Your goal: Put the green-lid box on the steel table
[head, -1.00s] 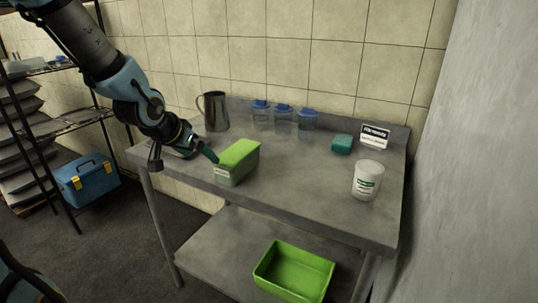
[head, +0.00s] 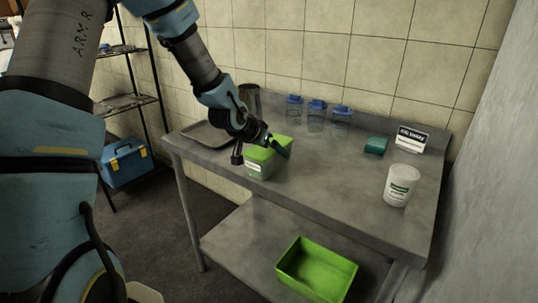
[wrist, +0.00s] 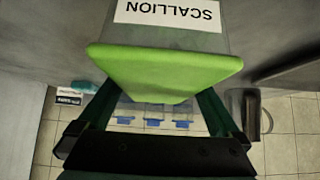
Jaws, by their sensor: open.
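The green-lid box (head: 257,171) stands upright on the steel table (head: 334,196), near its front edge and left of the middle. In the wrist view its green lid (wrist: 160,68) fills the centre, with a white SCALLION label (wrist: 168,14) on the side above it. My gripper (head: 261,150) is open at the box, one finger on each side of the lid in the head view. In the wrist view the fingers run partly behind the lid, so I cannot tell whether they touch the box.
A metal pitcher (head: 250,99) and a shallow tray (head: 206,134) are behind and left of the box. Several blue-lidded containers (head: 316,117) line the back. A teal block (head: 376,145), sign (head: 411,139) and white tub (head: 401,186) stand right. A green bin (head: 316,271) is on the lower shelf.

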